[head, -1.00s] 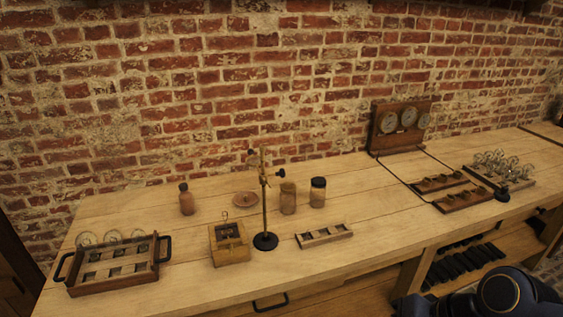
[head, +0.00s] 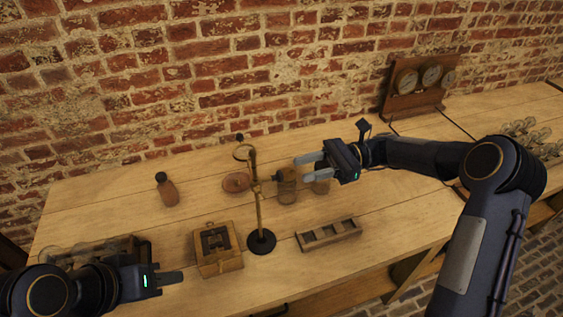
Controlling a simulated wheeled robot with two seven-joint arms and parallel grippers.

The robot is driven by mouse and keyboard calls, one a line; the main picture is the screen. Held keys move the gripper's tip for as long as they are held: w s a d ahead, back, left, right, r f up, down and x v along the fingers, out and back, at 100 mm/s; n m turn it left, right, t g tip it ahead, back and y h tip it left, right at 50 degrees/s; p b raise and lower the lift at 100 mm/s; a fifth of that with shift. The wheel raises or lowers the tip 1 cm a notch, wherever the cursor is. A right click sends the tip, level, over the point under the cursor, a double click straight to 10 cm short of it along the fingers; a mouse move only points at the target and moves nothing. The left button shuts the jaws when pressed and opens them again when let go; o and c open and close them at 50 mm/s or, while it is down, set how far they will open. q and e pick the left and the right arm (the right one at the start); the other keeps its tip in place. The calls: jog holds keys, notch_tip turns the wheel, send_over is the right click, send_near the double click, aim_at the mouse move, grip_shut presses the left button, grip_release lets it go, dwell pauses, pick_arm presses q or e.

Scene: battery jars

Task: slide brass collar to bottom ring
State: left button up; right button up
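The stand has a thin brass rod (head: 259,212) rising upright from a round black base (head: 261,242). A small brass collar (head: 257,188) appears to sit partway up the rod, with a dark knob (head: 278,176) to its right. A round hoop (head: 242,152) sticks out near the top. Ring marks on the rod are too small to make out. My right gripper (head: 298,173) is open and empty, its fingers pointing left toward the rod, apart from it. My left gripper (head: 174,278) is at the lower left, away from the stand; its finger gap is not visible.
A wooden box (head: 217,250) stands left of the base and a slotted wooden tray (head: 328,234) right of it. The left arm partly covers a tray of glassware (head: 95,250).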

aim_at(282, 175)
jog(key=p+x, duration=0.1)
jog(key=x, duration=0.6)
jog(key=shift+s+a, duration=0.1)
jog(key=shift+s, duration=0.05)
jog(key=shift+c, duration=0.4)
grip_shut()
